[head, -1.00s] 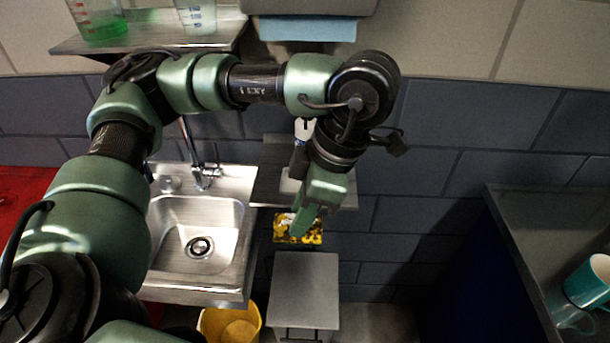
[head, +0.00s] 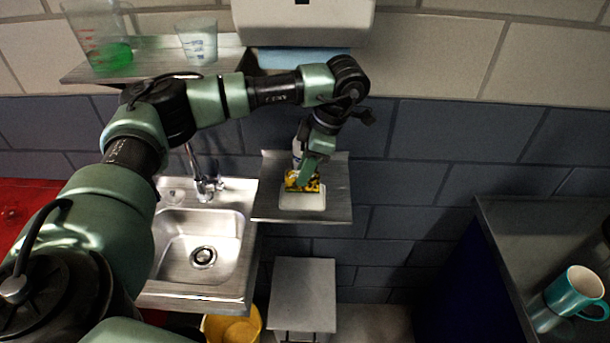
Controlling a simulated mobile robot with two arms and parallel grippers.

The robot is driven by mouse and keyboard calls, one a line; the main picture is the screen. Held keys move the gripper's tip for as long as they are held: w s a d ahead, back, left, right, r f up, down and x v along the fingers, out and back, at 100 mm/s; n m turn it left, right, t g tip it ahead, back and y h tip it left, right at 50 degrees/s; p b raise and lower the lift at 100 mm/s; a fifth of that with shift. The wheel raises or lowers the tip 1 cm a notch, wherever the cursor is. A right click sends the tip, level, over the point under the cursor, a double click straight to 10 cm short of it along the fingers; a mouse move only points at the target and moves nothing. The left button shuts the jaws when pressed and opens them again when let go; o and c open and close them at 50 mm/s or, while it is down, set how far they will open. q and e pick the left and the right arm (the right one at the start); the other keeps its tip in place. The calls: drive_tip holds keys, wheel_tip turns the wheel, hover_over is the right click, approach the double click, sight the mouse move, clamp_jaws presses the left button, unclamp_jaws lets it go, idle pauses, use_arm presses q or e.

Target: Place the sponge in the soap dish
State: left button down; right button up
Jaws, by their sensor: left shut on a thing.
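My left gripper (head: 303,182) is shut on the sponge (head: 307,187), a yellow piece with dark markings. The sponge is at the white soap dish (head: 303,202), over its back part. I cannot tell whether the sponge touches the dish or hangs just above it. The dish lies on the small metal shelf (head: 335,207) right of the sink. My gripper hides part of the sponge. My right gripper is not in view.
A white bottle (head: 297,150) stands behind my gripper on the same shelf. The metal sink (head: 200,245) with its tap (head: 205,183) is at the left. A teal mug (head: 574,292) sits on the right counter. An upper shelf holds a beaker with green liquid (head: 108,55).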

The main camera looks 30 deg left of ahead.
use_arm(q)
drive_tip(key=shift+s+f+p, duration=0.1)
drive_tip(key=shift+f+p, duration=0.25)
drive_tip(key=shift+f, duration=0.25)
wheel_tip(320, 180, down, 2)
drive_tip(key=shift+f+p, duration=0.1)
drive_tip(key=shift+p, duration=0.75)
drive_tip(key=shift+w+f, duration=0.25)
drive_tip(key=shift+f, duration=0.25)
drive_tip(key=shift+f, duration=0.1)
drive_tip(key=c, duration=1.1)
unclamp_jaws()
